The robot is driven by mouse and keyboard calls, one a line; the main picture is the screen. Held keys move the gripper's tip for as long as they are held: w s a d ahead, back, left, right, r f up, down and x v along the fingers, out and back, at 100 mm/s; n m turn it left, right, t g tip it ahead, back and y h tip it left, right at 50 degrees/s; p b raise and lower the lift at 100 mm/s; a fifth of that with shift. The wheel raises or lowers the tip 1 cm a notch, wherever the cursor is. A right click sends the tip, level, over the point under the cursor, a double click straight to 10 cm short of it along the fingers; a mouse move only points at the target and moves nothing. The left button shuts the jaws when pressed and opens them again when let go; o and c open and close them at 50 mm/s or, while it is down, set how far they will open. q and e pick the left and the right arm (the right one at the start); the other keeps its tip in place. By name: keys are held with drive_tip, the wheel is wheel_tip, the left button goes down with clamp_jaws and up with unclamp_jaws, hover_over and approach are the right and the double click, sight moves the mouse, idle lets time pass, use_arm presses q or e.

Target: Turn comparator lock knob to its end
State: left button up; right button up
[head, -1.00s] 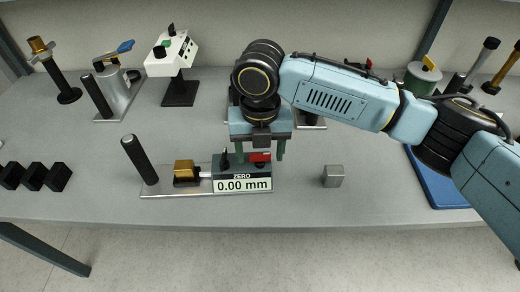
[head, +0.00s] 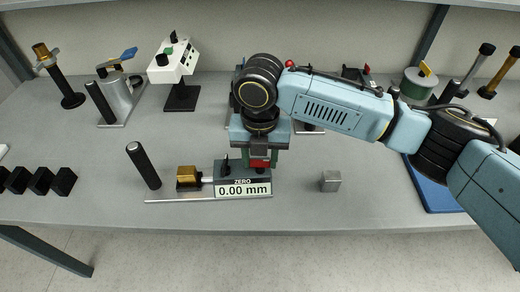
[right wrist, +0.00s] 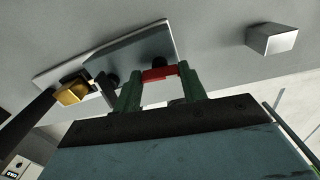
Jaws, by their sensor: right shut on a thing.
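The comparator (head: 243,191) sits on a flat metal base near the table's front edge, its display reading 0.00 mm under the word ZERO. A small black knob (head: 224,165) stands on its top left. A red lock knob (head: 258,163) is at its top right, mostly covered by my right gripper (head: 258,158) in the head view. The right wrist view shows the red knob (right wrist: 158,74) between the two green fingers, which are shut on it. How far the knob is turned is hard to tell. My left gripper is not in view.
Several black cubes (head: 40,181) sit at far left. Other instruments line the back.

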drive_tip(key=m+p, duration=0.1)
drive_tip(key=p, duration=0.1)
drive_tip(key=m+p, duration=0.1)
drive_tip(key=p, duration=0.1)
drive_tip(key=shift+r+m, duration=0.3)
drive_tip(key=shift+r, duration=0.1)
drive_tip(key=m+p, duration=0.9)
drive_tip(key=p, duration=0.2)
drive_tip(key=shift+f+p, duration=0.15)
drive_tip(key=shift+p, duration=0.2)
drive_tip(key=m+p, duration=0.3)
drive_tip(key=shift+f+m, duration=0.1)
drive_tip(key=shift+m, duration=0.2)
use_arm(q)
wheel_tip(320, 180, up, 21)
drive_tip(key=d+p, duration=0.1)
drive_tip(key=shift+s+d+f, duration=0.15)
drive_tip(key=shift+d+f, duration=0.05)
use_arm(e)
drive_tip(key=shift+m, duration=0.7)
drive_tip(key=shift+f, duration=0.1)
drive_tip(key=o, duration=1)
